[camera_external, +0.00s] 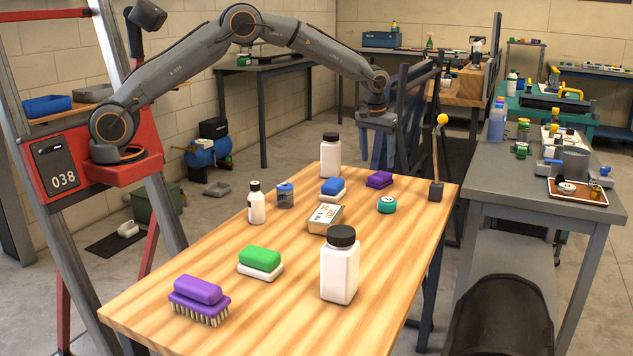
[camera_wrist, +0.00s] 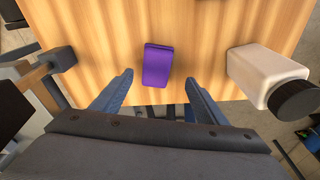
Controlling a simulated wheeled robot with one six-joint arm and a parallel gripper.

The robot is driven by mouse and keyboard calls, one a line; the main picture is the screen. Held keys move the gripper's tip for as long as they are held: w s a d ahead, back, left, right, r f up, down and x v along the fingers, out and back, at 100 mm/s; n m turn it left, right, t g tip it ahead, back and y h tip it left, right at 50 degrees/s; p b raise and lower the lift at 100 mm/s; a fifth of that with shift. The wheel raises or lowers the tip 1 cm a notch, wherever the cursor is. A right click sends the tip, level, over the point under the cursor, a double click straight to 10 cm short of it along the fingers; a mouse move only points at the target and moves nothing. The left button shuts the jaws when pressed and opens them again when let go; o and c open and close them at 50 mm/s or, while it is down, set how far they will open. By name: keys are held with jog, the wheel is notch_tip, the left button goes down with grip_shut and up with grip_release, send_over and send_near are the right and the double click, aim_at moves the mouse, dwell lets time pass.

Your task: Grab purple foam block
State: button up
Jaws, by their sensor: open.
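The purple foam block (camera_external: 379,180) lies flat near the far end of the wooden table (camera_external: 250,325). In the wrist view the purple foam block (camera_wrist: 157,65) is ahead of my gripper, roughly midway between its two fingers. My gripper (camera_external: 378,150) hangs above the far edge of the table. In the wrist view my gripper (camera_wrist: 157,92) has its two blue fingers spread apart, with nothing between them. The fingers appear apart from the block.
A white bottle with a dark cap (camera_external: 330,157) stands left of the block. A post with a yellow ball (camera_external: 437,165) stands to its right. A blue-and-white block (camera_external: 333,189) and a teal round tin (camera_external: 387,205) are nearby. A purple brush (camera_external: 200,298) lies at the near end.

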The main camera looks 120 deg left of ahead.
aim_at(380, 175)
jog(key=shift+w+a+f+p, duration=0.15)
jog(key=shift+f+p, duration=0.05)
jog(key=shift+f, duration=0.8)
jog(key=shift+w+a+f+p, duration=0.15)
jog(key=shift+f+p, duration=0.1)
jog(key=shift+f, duration=0.8)
jog(key=shift+w+a+f+p, duration=0.15)
jog(key=shift+f+p, duration=0.05)
jog(key=shift+f, duration=0.8)
jog(key=c, duration=1.1)
jog(key=shift+c, duration=0.2)
jog(key=shift+r, duration=0.15)
